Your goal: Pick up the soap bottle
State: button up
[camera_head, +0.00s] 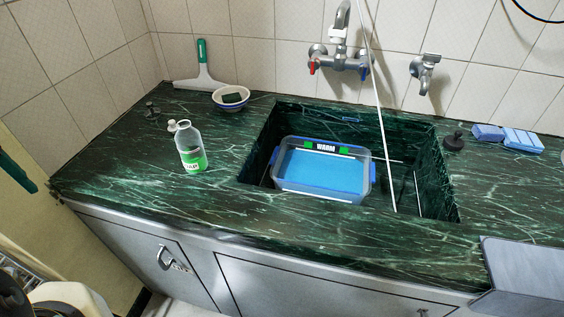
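The soap bottle (189,147) stands upright on the dark green marble counter (120,185), to the left of the sink. It is a clear bottle with a green label on its lower part and a pale top. My gripper is not in view.
The sink (432,180) holds a clear tub (325,190) of blue water labelled "WARM". A bowl (231,106) with a dark sponge and a squeegee (202,75) are behind the bottle. Taps (340,62) are above the sink. Blue sponges (522,140) lie at right.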

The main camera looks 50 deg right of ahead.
aim_at(188, 139)
jog(key=k+l+u, duration=0.25)
jog(key=k, duration=0.3)
jog(key=k+u, duration=0.3)
jog(key=k, duration=0.25)
